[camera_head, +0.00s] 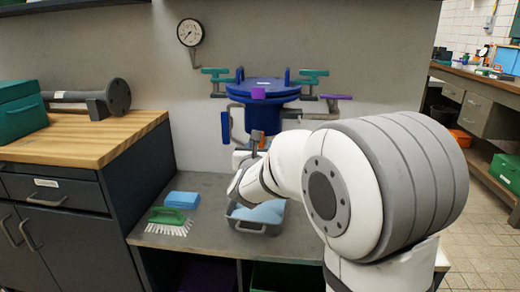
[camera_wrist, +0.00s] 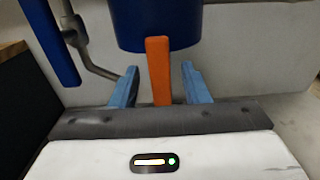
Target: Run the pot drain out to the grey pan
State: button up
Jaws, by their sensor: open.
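The blue pot (camera_head: 272,92) with a flat lid is mounted on the grey back wall. Its dark blue underside (camera_wrist: 158,25) shows in the wrist view, with an upright orange handle (camera_wrist: 158,70) in front of it. My gripper (camera_wrist: 160,85) is open, with one blue finger on each side of the orange handle. Gaps show between the fingers and the handle. The grey pan (camera_head: 258,229) sits on the bench below, with something light blue in it. The drain's outlet is not clearly visible.
Teal valve handles (camera_head: 216,72) and a pressure gauge (camera_head: 190,33) are around the pot. A wooden-topped cabinet (camera_head: 90,139) stands at left. A blue vertical part (camera_wrist: 50,40) is left of my gripper.

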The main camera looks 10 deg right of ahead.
jog(key=shift+c, duration=0.3)
grip_shut()
